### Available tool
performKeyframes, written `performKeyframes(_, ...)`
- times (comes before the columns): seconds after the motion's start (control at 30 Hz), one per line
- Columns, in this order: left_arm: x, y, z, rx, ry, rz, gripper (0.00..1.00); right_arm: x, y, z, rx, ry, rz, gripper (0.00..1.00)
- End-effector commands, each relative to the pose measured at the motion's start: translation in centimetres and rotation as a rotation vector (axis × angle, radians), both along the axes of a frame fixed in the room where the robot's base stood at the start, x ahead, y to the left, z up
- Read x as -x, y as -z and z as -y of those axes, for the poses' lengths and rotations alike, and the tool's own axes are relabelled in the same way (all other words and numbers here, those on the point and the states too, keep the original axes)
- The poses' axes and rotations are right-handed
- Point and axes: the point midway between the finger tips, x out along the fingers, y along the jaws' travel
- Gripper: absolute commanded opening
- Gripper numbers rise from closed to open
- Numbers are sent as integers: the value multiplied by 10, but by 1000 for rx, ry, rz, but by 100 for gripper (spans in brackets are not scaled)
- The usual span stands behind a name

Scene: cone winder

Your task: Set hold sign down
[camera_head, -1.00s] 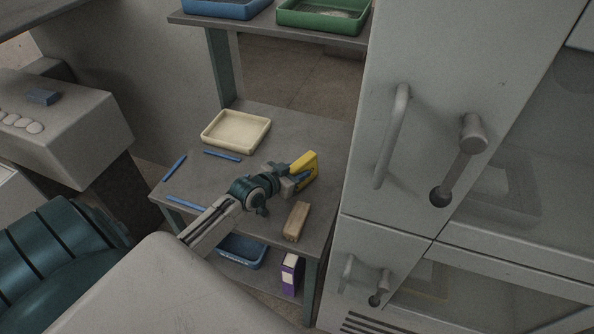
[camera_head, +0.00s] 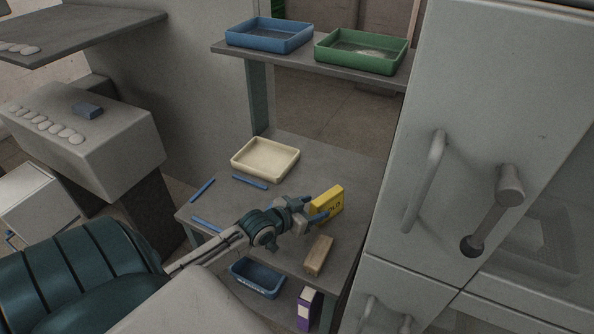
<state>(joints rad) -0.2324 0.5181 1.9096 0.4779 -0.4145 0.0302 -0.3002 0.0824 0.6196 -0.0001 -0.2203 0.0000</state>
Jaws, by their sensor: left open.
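The hold sign (camera_head: 328,203) is a yellow block with dark lettering. It stands upright on the grey table (camera_head: 330,167), toward its right side. My left gripper (camera_head: 318,213) is at the sign's left side, with its jaws open and the fingers close to the sign. Whether a finger touches it, I cannot tell. The lower left part of the sign is partly hidden by the gripper. My right gripper is not in view.
A wooden block (camera_head: 319,255) lies just in front of the sign. A cream tray (camera_head: 265,159) and several blue sticks (camera_head: 250,182) lie to the left. A grey cabinet with a handle (camera_head: 425,182) stands close on the right. Blue (camera_head: 269,46) and green (camera_head: 318,60) trays sit above.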

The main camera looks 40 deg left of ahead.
Motion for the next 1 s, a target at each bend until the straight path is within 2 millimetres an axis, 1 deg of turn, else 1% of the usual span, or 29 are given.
performKeyframes(0.03,11,-4,-2,-6,4,-3,58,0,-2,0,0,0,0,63)
performKeyframes(0.2,41,-16,-6,-5,4,-3,58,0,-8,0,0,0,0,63)
performKeyframes(0.4,63,-25,-10,-2,2,-2,58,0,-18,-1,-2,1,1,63)
performKeyframes(0.6,71,-27,-10,1,2,0,58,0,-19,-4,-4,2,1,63)
performKeyframes(1.0,71,-27,-11,2,2,1,58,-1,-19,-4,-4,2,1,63)
